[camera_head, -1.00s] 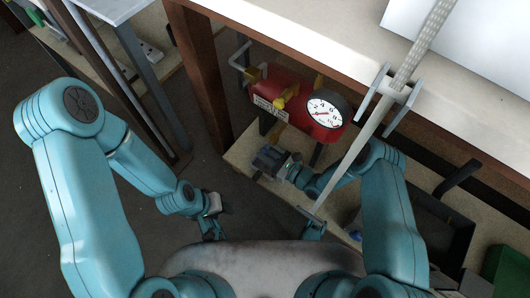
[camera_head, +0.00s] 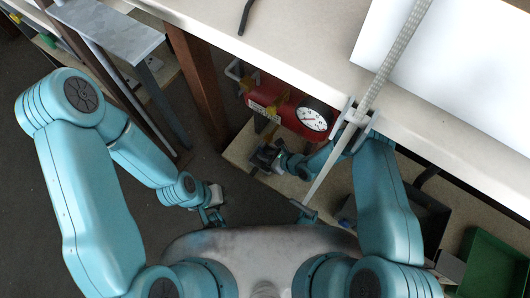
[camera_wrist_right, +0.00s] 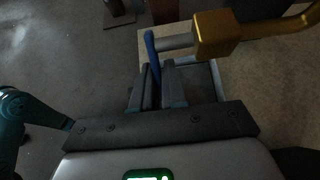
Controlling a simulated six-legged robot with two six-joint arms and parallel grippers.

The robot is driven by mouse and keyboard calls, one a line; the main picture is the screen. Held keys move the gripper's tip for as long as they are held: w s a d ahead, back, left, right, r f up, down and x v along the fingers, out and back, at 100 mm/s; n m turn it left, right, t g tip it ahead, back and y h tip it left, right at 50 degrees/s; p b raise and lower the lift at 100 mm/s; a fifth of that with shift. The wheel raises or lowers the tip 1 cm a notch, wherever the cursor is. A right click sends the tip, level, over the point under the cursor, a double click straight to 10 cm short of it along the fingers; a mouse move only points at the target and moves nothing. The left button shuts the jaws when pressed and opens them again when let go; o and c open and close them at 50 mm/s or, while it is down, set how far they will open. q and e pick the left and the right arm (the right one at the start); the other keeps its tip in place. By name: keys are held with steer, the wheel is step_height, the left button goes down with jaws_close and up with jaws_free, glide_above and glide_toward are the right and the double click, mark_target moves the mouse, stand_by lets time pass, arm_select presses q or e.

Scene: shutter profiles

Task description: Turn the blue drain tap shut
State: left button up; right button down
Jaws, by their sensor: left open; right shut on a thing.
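The blue drain tap (camera_wrist_right: 153,52) shows in the right wrist view as a slim blue lever beside a grey stem on a brass valve body (camera_wrist_right: 216,36). My right gripper (camera_wrist_right: 158,82) is shut on the blue lever, whose lower part lies between the fingers. In the head view my right gripper (camera_head: 262,157) is below a red tank (camera_head: 270,98) with a round white gauge (camera_head: 312,119); the blue lever cannot be made out there. My left gripper (camera_head: 213,217) is open and empty, in front of my body.
The pale bench top (camera_head: 290,45) overhangs the tank and hides its upper side. A brown bench leg (camera_head: 197,85) stands left of the tank. A low shelf (camera_head: 236,152) runs under the bench. A green crate (camera_head: 490,262) stands at the lower right. Dark floor is clear around my left gripper.

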stand_by(0.3)
steer(key=c, duration=1.3)
jaws_free()
steer(key=shift+o, duration=0.2)
